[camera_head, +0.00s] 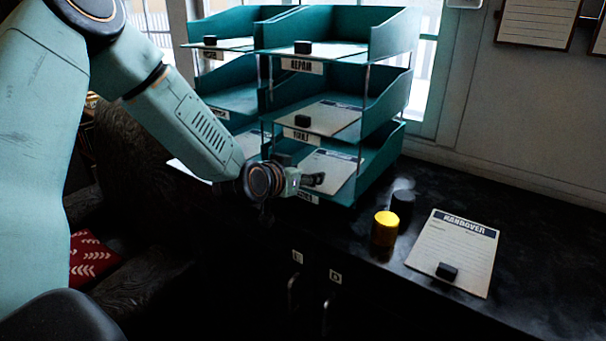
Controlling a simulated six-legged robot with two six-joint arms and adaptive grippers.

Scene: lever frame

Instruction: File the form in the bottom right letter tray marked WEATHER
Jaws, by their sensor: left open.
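The teal letter trays stand in two columns on the dark desk. The bottom right tray (372,160) holds a white sheet (337,166); its front label (307,197) is mostly hidden by my gripper and cannot be read. My left gripper (314,180) is at the front of this tray, over the sheet's near edge. It is open; its small dark fingertips blend with a dark block there, and I cannot tell whether they touch it. A sheet headed HANDOVER (452,252) lies flat on the desk with a black block (447,271) on it. My right gripper is not in view.
A yellow cylinder (384,229) and a black cylinder (403,204) stand between the trays and the HANDOVER sheet. The middle right tray (380,111) and top right tray (392,38) hold sheets with black blocks. The desk's right side is clear. A patterned red cushion (92,257) is lower left.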

